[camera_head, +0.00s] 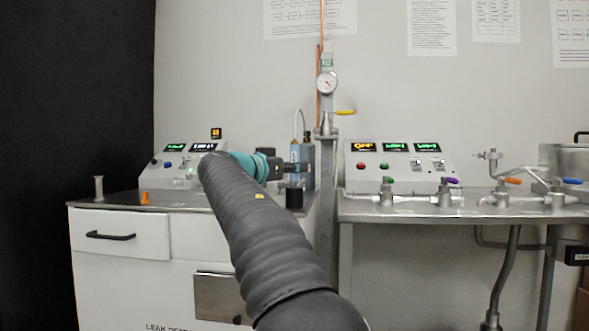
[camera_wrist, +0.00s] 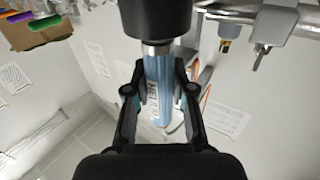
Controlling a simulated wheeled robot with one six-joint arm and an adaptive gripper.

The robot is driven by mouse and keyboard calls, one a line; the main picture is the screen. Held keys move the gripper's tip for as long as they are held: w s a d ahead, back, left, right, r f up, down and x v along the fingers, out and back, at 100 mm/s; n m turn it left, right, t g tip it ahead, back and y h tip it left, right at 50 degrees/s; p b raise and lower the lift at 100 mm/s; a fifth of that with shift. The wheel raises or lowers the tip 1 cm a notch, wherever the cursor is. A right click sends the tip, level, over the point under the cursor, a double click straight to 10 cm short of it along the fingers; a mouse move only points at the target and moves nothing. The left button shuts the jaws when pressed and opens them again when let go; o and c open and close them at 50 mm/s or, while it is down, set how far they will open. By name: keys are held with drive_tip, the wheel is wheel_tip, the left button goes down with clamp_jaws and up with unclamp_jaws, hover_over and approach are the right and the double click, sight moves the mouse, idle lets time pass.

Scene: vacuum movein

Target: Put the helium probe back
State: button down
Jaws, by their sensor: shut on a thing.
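My gripper (camera_head: 304,168) reaches to the right over the right end of the left bench. In the wrist view, my gripper (camera_wrist: 160,95) is shut on a blue, labelled body that I take for the helium probe (camera_wrist: 153,85). A metal neck joins it to a black cylinder (camera_wrist: 155,18). In the head view the helium probe (camera_head: 295,153) looks upright, and the black cylinder (camera_head: 294,197) shows below the fingers. I cannot tell whether this cylinder is part of the probe or a holder. A blue-grey body (camera_head: 308,155) stands close behind.
A pipe with a gauge (camera_head: 327,84) rises between the benches. The right bench (camera_head: 400,211) carries several valves and pipes.

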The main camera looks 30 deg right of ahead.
drive_tip(key=shift+f+b, duration=0.4)
drive_tip(key=shift+f, duration=0.05)
drive_tip(key=c, duration=1)
unclamp_jaws()
drive_tip(key=shift+r+p, duration=0.5)
drive_tip(key=shift+p, duration=0.05)
drive_tip(key=v, duration=1.2)
drive_tip(key=shift+b, duration=0.35)
drive_tip(key=shift+f, duration=0.1)
